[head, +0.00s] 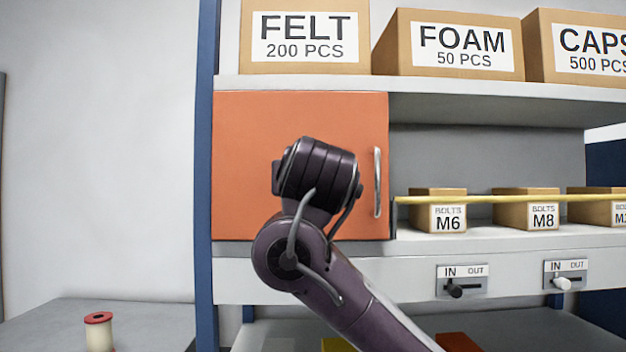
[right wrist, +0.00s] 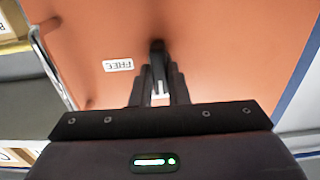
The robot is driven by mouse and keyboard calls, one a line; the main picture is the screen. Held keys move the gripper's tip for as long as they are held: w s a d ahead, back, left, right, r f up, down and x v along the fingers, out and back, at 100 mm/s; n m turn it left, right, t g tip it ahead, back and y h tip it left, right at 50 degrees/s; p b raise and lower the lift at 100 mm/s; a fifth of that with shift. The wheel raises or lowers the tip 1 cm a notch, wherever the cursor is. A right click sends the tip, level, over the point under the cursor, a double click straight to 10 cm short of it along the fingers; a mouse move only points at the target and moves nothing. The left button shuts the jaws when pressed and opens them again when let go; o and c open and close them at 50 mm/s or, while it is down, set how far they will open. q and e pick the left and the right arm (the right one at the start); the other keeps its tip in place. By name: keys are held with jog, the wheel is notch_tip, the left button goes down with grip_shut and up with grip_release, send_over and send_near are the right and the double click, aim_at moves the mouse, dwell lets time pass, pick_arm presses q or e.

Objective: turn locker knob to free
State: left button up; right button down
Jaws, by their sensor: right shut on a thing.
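The orange locker door (head: 240,130) is closed in the shelf unit, with an upright metal handle (head: 377,182) at its right edge. My right arm reaches up in front of the door and hides the knob and my right fingers in the head view. In the right wrist view, my right gripper (right wrist: 158,78) is shut on the dark knob (right wrist: 157,46) on the door (right wrist: 220,50). A small white label (right wrist: 118,65), upside down and seeming to read FREE, sits beside the knob. The knob's exact turn is hard to tell. My left gripper is not in view.
A yellow bar (head: 480,199) runs across the open bay right of the door, in front of the bolt boxes (head: 437,195). IN/OUT switches (head: 462,282) sit on the shelf edge below. A spool (head: 99,333) stands on the grey surface at lower left.

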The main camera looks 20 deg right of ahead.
jog(key=shift+d+f+m+b, duration=0.15)
jog(key=shift+m+b, duration=3.3)
jog(key=shift+m, duration=1)
jog(key=shift+d+f+m+b, duration=0.1)
jog(key=shift+m+b, duration=3.3)
jog(key=shift+m, duration=1.05)
jog(key=c, duration=1.4)
grip_release()
